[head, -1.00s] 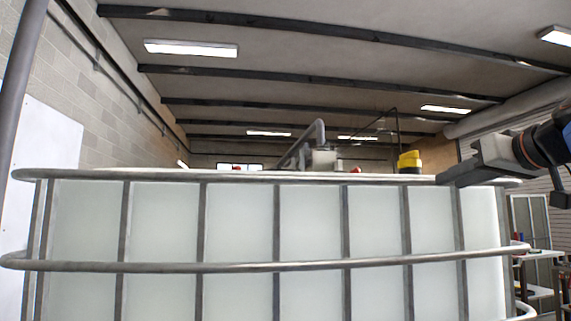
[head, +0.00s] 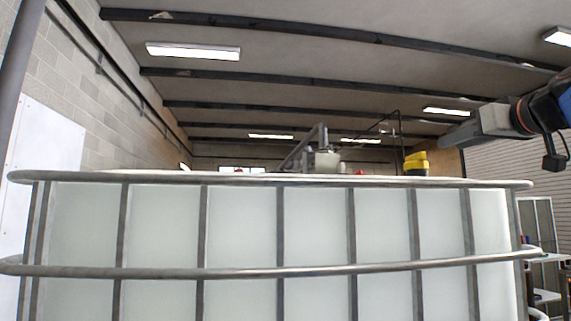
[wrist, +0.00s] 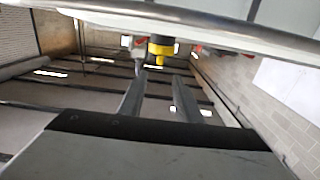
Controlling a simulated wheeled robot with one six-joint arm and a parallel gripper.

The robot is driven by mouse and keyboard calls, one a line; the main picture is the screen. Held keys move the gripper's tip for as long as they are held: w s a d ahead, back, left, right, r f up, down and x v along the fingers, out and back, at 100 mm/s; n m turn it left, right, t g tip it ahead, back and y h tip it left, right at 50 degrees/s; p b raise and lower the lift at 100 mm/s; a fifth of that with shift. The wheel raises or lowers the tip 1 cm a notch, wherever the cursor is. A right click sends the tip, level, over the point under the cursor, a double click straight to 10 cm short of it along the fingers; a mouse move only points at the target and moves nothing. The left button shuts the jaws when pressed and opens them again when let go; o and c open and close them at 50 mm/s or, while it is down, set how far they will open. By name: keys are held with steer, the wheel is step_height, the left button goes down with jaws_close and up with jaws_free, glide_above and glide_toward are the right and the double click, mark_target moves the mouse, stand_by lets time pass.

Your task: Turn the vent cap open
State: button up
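A large white tank in a grey metal cage (head: 277,267) fills the lower part of the head view. A yellow cap-like part with a dark base (head: 416,162) shows just above its top rim at the right; I cannot tell for sure that it is the vent cap. It also shows in the wrist view (wrist: 160,48), which looks upside down, lined up between my fingers and beyond their tips. My gripper (head: 446,140) is above the rim, to the right of the yellow part. In the wrist view its two fingers (wrist: 158,82) are apart with nothing between them.
The cage's top rail (head: 270,180) runs below my gripper. A grey angled bar and a pale fitting (head: 320,160) rise above the tank top, with a small red part (head: 360,172) nearby. Shelves (head: 545,272) stand at the right. Air above the tank is open.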

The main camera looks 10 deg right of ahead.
mark_target(424, 153)
steer(key=shift+w+a, duration=0.15)
steer(key=shift+w, duration=3.35)
steer(key=shift+w+a, duration=0.1)
steer(key=shift+w, duration=3.4)
jaws_close()
